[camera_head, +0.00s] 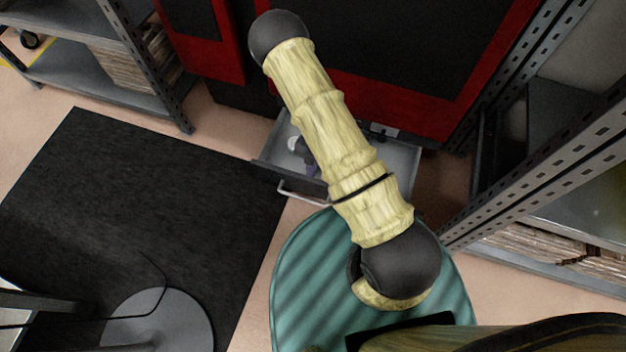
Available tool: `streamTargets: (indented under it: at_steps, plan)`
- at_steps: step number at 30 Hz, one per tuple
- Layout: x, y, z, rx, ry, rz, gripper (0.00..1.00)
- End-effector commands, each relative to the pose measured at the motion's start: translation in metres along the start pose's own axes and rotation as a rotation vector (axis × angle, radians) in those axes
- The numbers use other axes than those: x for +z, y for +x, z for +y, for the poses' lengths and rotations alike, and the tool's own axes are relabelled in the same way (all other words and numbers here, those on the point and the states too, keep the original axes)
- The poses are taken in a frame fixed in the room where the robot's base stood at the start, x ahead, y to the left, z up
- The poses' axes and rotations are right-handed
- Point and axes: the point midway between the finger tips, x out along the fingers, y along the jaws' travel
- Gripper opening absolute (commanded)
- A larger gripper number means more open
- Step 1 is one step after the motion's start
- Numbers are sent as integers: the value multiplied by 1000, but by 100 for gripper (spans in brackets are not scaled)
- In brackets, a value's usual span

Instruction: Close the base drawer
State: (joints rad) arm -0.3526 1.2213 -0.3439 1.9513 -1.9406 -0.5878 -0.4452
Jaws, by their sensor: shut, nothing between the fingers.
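The base drawer (400,157) is a grey metal tray pulled out from under the red and black machine (405,108). Its pale bar handle (300,196) shows at the front left. My arm crosses over the drawer and hides its middle and much of its front. Small white and purple items show inside at the left, partly hidden and too small to name. My gripper is not visible; the arm shows only its pale links and dark round joints.
Metal shelving (155,105) with stacked sheets stands at the upper left. Another rack (545,185) stands close at the right. A black mat (130,185) covers the floor at left, with a grey round base (160,325) on it. Bare floor lies between drawer and right rack.

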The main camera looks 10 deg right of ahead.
Motion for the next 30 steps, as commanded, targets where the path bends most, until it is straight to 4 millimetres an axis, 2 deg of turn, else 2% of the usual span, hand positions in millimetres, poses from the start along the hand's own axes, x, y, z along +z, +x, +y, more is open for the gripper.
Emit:
streamTargets:
  at_steps: [12,16,30]
  plan:
    - [-3,7,-5,-24,-39,24,0]
    - [-3,16,-6,-23,-37,24,0]
    - [-4,91,-7,-24,-35,25,0]
